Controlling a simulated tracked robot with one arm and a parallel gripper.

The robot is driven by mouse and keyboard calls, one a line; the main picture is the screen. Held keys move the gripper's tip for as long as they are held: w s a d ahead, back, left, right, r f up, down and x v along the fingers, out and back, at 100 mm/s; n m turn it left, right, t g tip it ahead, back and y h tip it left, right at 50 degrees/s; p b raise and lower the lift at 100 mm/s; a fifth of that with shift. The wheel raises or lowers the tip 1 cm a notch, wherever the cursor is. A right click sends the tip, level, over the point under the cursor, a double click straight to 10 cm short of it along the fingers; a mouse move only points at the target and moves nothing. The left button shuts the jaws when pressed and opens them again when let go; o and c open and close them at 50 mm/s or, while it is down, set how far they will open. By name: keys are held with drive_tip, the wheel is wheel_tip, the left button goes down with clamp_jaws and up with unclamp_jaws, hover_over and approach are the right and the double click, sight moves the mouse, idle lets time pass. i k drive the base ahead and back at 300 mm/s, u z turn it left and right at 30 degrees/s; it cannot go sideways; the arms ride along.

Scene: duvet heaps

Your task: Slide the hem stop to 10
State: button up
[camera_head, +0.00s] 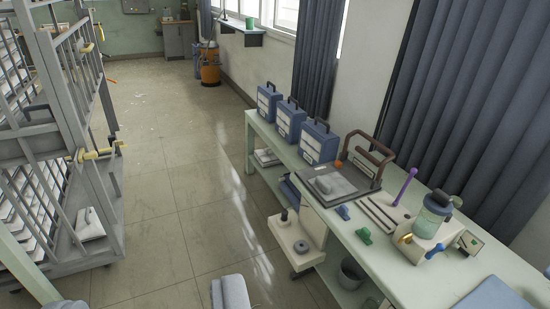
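My gripper does not show in this view. I cannot pick out the hem stop with certainty, and no scale or number 10 is legible. A small pale slotted plate (378,214) with dark bars lies on the long pale-green bench (400,277) at right.
A cream machine with a green-lidded jar (432,215) and a purple rod (405,187) stand on the bench. Several blue-white cases (319,143) line its far end. A cream wheeled unit (299,240) stands beside it. A barred rack (75,130) is at left; tiled floor lies between.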

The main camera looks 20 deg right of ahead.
sight(339, 164)
drive_tip(key=u, duration=0.85)
drive_tip(key=i, duration=0.95)
drive_tip(key=z, duration=2)
